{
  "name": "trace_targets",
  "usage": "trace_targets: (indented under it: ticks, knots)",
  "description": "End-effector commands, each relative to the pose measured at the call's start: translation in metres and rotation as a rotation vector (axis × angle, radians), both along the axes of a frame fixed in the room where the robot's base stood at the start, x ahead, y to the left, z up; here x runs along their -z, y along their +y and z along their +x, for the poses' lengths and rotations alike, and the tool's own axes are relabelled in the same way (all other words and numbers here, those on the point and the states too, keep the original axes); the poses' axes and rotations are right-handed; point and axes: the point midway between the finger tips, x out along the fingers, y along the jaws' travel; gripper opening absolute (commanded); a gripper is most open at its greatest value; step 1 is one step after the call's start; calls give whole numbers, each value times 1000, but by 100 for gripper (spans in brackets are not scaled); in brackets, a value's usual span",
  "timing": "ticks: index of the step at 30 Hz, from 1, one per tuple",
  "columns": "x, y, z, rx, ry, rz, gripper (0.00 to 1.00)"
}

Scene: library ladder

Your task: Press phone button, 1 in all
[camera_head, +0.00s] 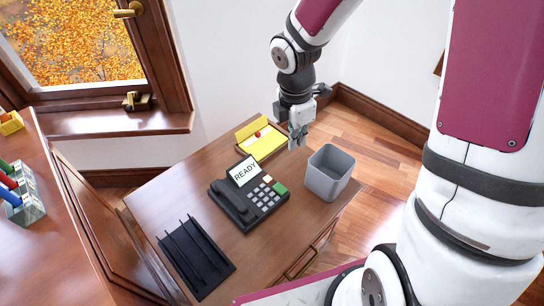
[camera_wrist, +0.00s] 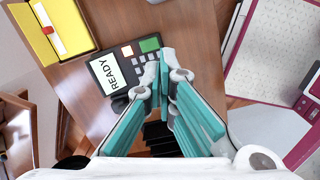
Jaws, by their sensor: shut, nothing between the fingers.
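The black desk phone (camera_head: 236,206) sits on the wooden desk, its handset on the left side. Its tilted screen (camera_head: 244,171) reads READY. My gripper (camera_head: 297,139) is shut and empty, above the desk's far side, up and right of the phone in the head view. Its teal fingers (camera_wrist: 169,62) fill the wrist view's middle.
A grey open bin (camera_head: 328,173) stands right of the phone, close to my gripper. A black slotted tray (camera_head: 196,259) lies at the front left. A pen holder (camera_head: 27,203) stands on the left furniture. Space above the phone is clear.

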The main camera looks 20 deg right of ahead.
Motion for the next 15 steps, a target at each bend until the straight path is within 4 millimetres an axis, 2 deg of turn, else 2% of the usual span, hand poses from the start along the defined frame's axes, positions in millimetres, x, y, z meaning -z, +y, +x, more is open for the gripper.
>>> trace_targets:
  ticks: [1, 6, 10, 15]
  knots:
    - [23, 3, 6, -56, 18, 17, 0]
    - [64, 14, 17, -214, 44, 58, 0]
    - [80, 19, 21, -278, 54, 77, 0]
    - [84, 21, 22, -303, 54, 84, 0]
